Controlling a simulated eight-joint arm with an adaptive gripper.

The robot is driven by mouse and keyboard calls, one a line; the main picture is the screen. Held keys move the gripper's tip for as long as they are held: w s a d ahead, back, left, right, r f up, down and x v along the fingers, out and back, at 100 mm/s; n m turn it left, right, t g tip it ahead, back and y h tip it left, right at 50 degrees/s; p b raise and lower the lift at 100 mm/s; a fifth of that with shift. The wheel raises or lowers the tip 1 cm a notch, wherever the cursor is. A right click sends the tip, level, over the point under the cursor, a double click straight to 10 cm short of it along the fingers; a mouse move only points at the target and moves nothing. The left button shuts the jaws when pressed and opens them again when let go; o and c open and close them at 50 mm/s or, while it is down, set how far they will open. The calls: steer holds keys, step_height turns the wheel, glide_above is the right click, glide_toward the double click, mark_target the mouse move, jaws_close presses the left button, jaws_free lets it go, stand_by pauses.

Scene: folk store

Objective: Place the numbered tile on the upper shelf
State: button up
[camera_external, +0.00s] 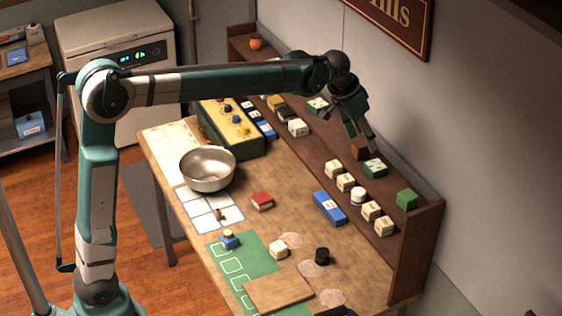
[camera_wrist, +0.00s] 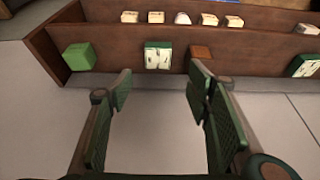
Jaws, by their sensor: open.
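My gripper (camera_external: 363,141) is open and empty at the upper ledge of the brown wooden shelf (camera_external: 417,252). In the wrist view the gripper (camera_wrist: 160,88) has its fingers spread, with a white-faced tile with green edges (camera_wrist: 157,55) ahead between them. Dark marks show on its face, too small to read. The same tile (camera_external: 375,168) stands on the upper ledge in the external view, beside a small brown block (camera_external: 360,152). I see no finger touching it. A similar green and white tile (camera_external: 317,105) is farther back on the ledge. Which one is the numbered tile, I cannot tell.
A green cube (camera_external: 407,199) sits at the ledge's near end. Several cream blocks (camera_external: 345,182) and a white round piece (camera_external: 358,196) line the lower level. The table holds a metal bowl (camera_external: 208,168), a blue box (camera_external: 330,208) and a red block (camera_external: 262,201). The wall is close behind.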

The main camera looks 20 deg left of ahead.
steer(key=s+a+r+n+t+y, duration=0.1)
steer(key=s+a+n, duration=0.15)
steer(key=a, duration=1.35)
steer(key=s+a+n+t, duration=0.15)
steer(key=s+a, duration=0.25)
steer(key=a, duration=1.3)
steer(key=s+a+f+n, duration=0.1)
steer(key=s+a+f, duration=0.3)
steer(key=s+a, duration=0.2)
steer(key=s+a+f+n+t+y, duration=0.1)
steer(key=s+a+f+n, duration=0.1)
steer(key=s+a+f, duration=0.2)
steer(key=s+a+f+n+y, duration=0.1)
steer(key=s+a+f+n, duration=0.1)
steer(key=s+a+f, duration=0.3)
steer(key=s+a, duration=0.4)
steer(key=a, duration=0.6)
steer(key=shift+s+a, duration=0.15)
steer(key=shift+s, duration=0.25)
steer(key=shift+t, duration=0.25)
